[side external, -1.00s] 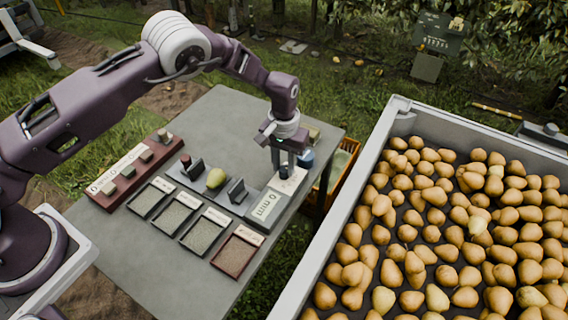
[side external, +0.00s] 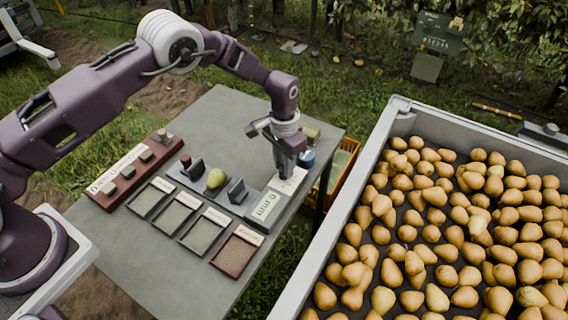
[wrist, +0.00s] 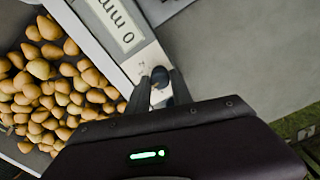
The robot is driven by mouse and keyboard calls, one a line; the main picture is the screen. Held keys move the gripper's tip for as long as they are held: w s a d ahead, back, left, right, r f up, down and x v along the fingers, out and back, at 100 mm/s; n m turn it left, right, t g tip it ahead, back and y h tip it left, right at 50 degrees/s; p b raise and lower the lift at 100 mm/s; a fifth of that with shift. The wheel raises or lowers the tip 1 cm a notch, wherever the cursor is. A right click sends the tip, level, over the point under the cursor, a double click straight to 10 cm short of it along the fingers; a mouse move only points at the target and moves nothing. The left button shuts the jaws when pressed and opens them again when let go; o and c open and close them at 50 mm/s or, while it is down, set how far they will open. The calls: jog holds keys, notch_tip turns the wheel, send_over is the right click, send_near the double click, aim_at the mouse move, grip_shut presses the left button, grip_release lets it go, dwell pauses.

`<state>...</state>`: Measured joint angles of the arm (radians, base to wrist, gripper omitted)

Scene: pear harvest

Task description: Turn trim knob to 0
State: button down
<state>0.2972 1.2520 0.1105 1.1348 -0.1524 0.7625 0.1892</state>
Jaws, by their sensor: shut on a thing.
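The trim knob (wrist: 160,75) is a dark, round knob on a pale plate beside the display. In the wrist view it sits between the fingers of my gripper (wrist: 161,92), which is shut on it. In the side view my gripper (side external: 284,174) points down at the right end of the gauge, and its fingers hide the knob. The display (side external: 266,206) appears to read 0 mm, and it also shows in the wrist view (wrist: 120,22).
A large bin (side external: 398,106) full of pears stands right of the grey table (side external: 225,120). Several small trays (side external: 205,232) lie in front of the gauge, and a dark red panel (side external: 128,178) lies left. A blue object (side external: 306,158) sits just right of my gripper; an orange crate (side external: 345,165) is beyond the table's edge.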

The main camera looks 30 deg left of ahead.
jog(key=shift+m, duration=0.3)
jog(key=c, duration=1.1)
grip_release()
jog(key=shift+c, duration=0.2)
notch_tip(320, 180, up, 7)
jog(key=shift+r, duration=0.1)
